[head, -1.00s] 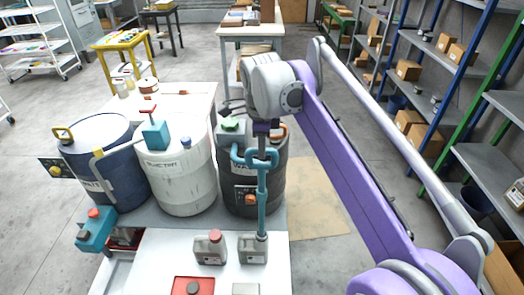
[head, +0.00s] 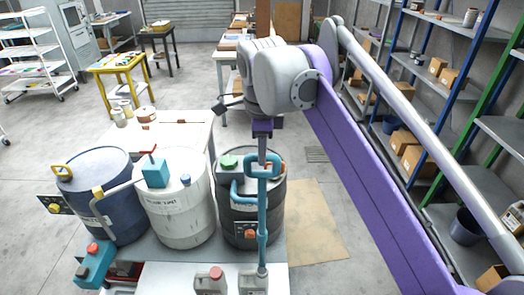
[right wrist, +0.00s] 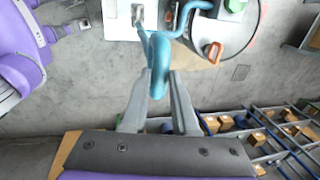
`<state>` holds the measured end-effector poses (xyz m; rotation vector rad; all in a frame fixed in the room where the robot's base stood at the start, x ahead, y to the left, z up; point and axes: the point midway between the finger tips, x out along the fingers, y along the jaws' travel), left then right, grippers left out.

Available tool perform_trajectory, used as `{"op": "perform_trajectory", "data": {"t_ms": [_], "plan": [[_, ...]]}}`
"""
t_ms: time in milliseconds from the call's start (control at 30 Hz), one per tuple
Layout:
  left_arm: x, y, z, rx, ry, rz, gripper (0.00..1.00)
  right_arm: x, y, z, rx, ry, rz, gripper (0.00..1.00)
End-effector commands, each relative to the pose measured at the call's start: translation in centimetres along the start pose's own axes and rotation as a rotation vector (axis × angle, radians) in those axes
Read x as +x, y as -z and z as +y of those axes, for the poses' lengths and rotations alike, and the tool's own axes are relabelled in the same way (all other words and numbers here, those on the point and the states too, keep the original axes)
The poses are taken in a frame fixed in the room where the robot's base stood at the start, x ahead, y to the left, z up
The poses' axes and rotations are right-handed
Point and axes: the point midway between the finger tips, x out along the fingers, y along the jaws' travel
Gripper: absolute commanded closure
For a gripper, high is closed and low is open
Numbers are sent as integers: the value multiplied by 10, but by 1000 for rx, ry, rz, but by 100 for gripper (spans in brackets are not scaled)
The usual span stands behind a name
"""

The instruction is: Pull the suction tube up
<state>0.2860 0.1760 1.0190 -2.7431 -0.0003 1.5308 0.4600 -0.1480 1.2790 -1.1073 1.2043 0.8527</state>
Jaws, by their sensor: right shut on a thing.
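The teal suction tube (head: 263,222) stands nearly upright in front of the black drum (head: 240,225). Its hooked upper end (head: 276,163) curves beside my right gripper (head: 262,145). In the head view its lower end meets the top of the right grey canister (head: 253,284); I cannot tell how deep it sits inside. My right gripper is shut on the tube, and its fingers (right wrist: 160,98) close around the teal curve (right wrist: 158,62) in the right wrist view. A second teal bend (head: 238,193) shows against the drum. My left gripper is not in view.
A white drum (head: 180,212) and a blue drum (head: 97,208) stand left of the black one. Shelving (head: 450,105) lines the right side.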

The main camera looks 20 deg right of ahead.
Motion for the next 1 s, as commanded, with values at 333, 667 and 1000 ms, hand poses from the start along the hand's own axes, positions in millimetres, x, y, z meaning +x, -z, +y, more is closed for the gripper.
{"op": "perform_trajectory", "data": {"t_ms": [333, 667, 1000], "plan": [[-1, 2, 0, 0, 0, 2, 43, -3, 0, -2, 0, 5, 0, 43], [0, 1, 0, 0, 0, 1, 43, -6, 0, -1, 0, 2, 0, 43], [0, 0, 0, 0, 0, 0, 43, -63, 0, -2, 0, 3, 0, 43]]}}
